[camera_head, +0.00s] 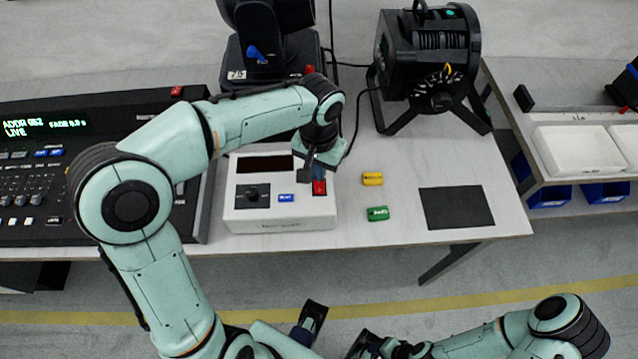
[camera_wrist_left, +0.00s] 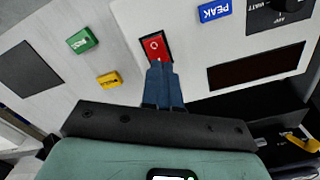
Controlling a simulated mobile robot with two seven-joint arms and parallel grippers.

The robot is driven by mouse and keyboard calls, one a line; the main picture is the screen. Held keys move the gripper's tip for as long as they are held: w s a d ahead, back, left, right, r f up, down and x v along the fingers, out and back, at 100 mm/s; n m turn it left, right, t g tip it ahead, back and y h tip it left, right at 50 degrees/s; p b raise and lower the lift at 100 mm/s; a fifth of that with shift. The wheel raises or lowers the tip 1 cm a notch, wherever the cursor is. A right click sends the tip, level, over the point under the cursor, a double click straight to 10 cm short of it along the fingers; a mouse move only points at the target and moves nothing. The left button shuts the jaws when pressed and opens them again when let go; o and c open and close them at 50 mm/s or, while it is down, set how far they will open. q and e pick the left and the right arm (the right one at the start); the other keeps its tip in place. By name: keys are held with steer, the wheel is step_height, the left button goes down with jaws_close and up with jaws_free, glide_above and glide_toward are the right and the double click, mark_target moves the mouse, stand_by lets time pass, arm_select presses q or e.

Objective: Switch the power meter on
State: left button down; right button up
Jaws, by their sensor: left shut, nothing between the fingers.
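The power meter (camera_head: 275,222) is a white box on the table in the head view, with a dark blank display (camera_head: 265,163), a black knob (camera_head: 253,194) and a blue PEAK button (camera_head: 286,198). Its red rocker switch (camera_head: 319,188) is at the right of its top face, and it shows in the left wrist view (camera_wrist_left: 154,45) with a white ring mark at its far end. My left gripper (camera_wrist_left: 160,66) is shut and empty, its blue fingertips at the near end of the switch, overlapping it; contact is unclear. My right arm (camera_head: 470,346) is low in the head view; its gripper state is unclear.
A yellow block (camera_head: 372,179) and a green block (camera_head: 378,213) lie right of the meter, near a dark mat (camera_head: 456,208). A lighting console (camera_head: 90,165) stands at left. A black lamp (camera_head: 427,55) and a moving-head fixture (camera_head: 268,50) stand behind.

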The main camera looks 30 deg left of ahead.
arm_select(q)
steer(key=shift+f+b, duration=0.7)
steer(key=shift+f, duration=0.3)
arm_select(e)
steer(key=shift+s+f, duration=0.2)
steer(key=shift+f, duration=0.5)
arm_select(q)
steer(key=shift+r, duration=0.15)
arm_select(e)
steer(key=shift+r, duration=0.15)
arm_select(q)
step_height(320, 180, up, 7)
steer(key=p, duration=0.5)
steer(key=shift+p, duration=0.4)
arm_select(e)
steer(key=r, duration=0.2)
steer(key=w+r, duration=0.2)
steer(key=r, duration=0.1)
steer(key=shift+r, duration=0.3)
steer(key=shift+s, duration=0.1)
